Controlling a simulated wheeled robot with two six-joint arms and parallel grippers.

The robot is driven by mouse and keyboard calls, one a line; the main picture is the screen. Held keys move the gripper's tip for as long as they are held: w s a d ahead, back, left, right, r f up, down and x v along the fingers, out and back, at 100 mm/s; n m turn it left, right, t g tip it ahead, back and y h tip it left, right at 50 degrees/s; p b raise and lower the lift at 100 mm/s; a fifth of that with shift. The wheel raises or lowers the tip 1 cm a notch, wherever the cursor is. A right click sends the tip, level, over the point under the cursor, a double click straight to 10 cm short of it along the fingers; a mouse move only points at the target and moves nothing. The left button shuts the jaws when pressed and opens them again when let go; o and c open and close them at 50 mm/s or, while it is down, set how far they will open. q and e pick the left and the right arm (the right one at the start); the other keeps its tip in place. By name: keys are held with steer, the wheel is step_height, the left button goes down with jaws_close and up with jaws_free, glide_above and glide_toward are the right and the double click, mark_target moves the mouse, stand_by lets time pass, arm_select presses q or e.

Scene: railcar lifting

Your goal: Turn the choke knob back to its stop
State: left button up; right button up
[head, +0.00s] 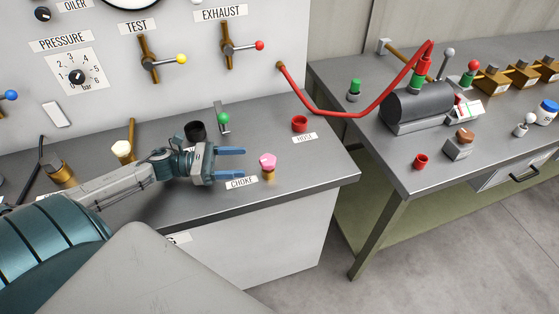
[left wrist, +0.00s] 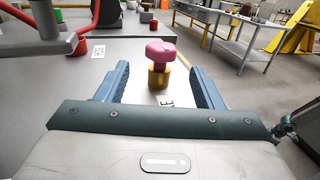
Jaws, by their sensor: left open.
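The choke knob is a pink knob (head: 268,159) on a short brass stem, near the right end of the grey bench top, beside the CHOKE label (head: 241,182). In the left wrist view the pink knob (left wrist: 161,51) stands upright on its brass base (left wrist: 158,76), ahead of the jaws and centred between them. My left gripper (head: 238,164) is open and empty, its blue fingers pointing right at the knob and stopping short of it. It also shows open in the left wrist view (left wrist: 160,85). My right gripper is not in view.
A red cup (head: 300,124) by the HOSE label and a green-tipped lever (head: 223,119) stand behind the knob. The bench's right edge lies just past the knob.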

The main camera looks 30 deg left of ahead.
mark_target(270, 159)
arm_select(q)
steer(key=shift+w+d, duration=0.25)
steer(key=p+x, duration=0.1)
steer(key=x, duration=0.3)
steer(key=p+x, duration=0.1)
steer(key=x, duration=0.3)
steer(key=shift+w+d+r+p, duration=0.1)
steer(key=shift+d+r+p, duration=0.15)
steer(key=shift+d+p, duration=0.1)
steer(key=shift+w+d+f, duration=0.15)
steer(key=shift+w+d, duration=0.2)
steer(key=shift+d, duration=0.15)
steer(key=c, duration=1)
